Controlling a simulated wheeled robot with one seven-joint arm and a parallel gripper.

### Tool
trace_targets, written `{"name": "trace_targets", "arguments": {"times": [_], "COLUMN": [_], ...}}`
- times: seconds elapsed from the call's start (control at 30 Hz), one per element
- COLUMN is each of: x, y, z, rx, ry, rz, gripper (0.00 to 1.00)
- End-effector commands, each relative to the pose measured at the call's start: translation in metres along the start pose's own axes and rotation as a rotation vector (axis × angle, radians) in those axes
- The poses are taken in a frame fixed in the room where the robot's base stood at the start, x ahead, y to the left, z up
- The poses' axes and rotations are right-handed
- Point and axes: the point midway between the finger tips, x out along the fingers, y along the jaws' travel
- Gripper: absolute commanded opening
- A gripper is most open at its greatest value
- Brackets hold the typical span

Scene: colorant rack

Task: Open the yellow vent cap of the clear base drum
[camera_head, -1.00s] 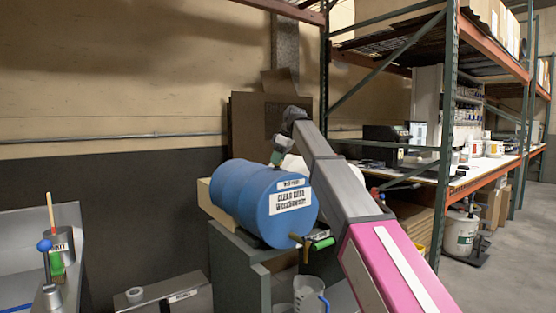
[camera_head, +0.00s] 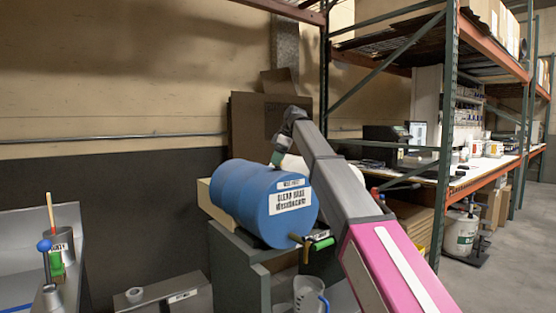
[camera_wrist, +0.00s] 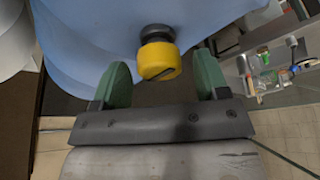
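The clear base drum (camera_head: 243,202) is blue and lies on its side on a stand, its labelled end facing me. In the wrist view its blue surface (camera_wrist: 95,35) fills the top. The yellow vent cap (camera_wrist: 158,58) sits on a dark neck on the drum, with a dark slot across it. My gripper (camera_wrist: 158,82) is open, its two green fingers on either side of the cap with a gap to each. In the head view my gripper (camera_head: 277,158) is at the top of the drum, and the cap cannot be made out there.
A tap with a green handle (camera_head: 322,243) is on the drum's front. The stand (camera_head: 238,272) holds the drum. Cardboard (camera_head: 254,125) leans behind. A steel bench with a pot (camera_head: 62,243) is at the left.

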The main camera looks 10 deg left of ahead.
Motion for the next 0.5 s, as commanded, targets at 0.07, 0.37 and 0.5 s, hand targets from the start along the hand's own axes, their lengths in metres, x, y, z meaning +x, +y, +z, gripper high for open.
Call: {"name": "trace_targets", "arguments": {"times": [0.07,0.37,0.5], "x": [0.0,-0.011,-0.035], "y": [0.0,0.001,0.001], "z": [0.0,0.0,-0.001], "rx": [0.0,0.001,0.001], "ry": [0.0,0.0,0.001], "rz": [0.0,0.001,0.002], "gripper": [0.68,0.68,0.68]}}
